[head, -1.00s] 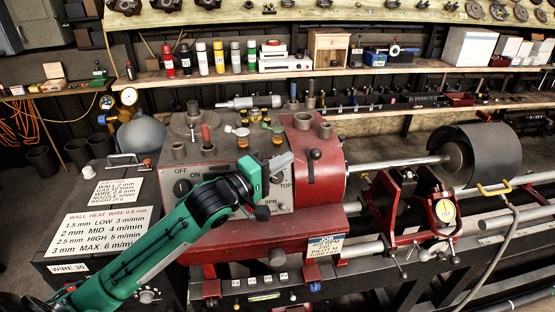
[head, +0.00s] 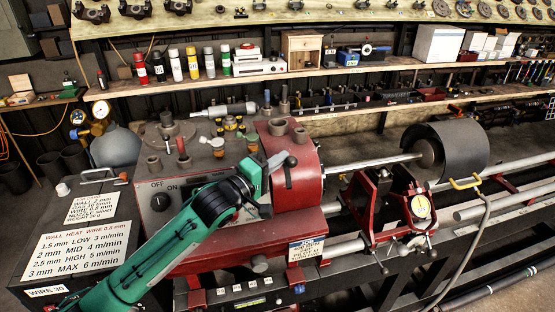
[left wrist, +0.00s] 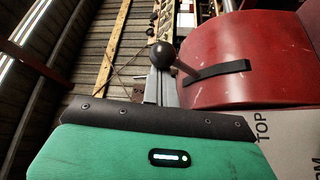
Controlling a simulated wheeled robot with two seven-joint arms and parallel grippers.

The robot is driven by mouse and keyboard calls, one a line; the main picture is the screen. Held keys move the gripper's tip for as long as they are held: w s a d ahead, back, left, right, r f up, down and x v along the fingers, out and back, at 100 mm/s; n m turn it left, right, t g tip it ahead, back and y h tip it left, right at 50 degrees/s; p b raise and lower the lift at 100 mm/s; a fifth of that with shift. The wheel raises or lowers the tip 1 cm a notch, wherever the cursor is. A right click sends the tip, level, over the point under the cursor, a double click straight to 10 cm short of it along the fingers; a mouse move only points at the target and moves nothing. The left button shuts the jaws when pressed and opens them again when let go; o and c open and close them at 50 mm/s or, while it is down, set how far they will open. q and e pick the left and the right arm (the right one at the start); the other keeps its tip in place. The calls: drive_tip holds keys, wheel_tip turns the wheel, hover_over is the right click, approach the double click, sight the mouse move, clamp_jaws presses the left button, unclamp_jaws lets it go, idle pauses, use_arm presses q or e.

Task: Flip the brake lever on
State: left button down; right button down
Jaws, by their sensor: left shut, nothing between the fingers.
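The brake lever is a short stem with a black ball knob (head: 290,161) on the front of the red lathe housing (head: 305,178). In the head view its knob stands at the top of the stem. My left gripper (head: 281,159) is shut and empty, with its tip right beside the knob on the left; I cannot tell whether they touch. In the left wrist view the knob (left wrist: 161,54) and its stem show beyond the grey fingers (left wrist: 160,88), near a dark slot in the red housing. My right gripper is not in view.
A control panel with a dial (head: 160,201) is behind my left arm. A metal shaft (head: 372,164) runs right from the housing to a dark cylinder (head: 468,148). Small jars and tools stand on top of the lathe. A label sign (head: 306,249) hangs below the housing.

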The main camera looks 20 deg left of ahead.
use_arm(q)
drive_tip(key=s+f+m+b, duration=0.1)
drive_tip(key=d+f+m+h+b, duration=0.1)
drive_tip(key=s+d+f+m+t+b, duration=0.1)
drive_tip(key=b, duration=0.1)
drive_tip(key=shift+s+f+m+h, duration=0.3)
drive_tip(key=shift+s+f, duration=0.05)
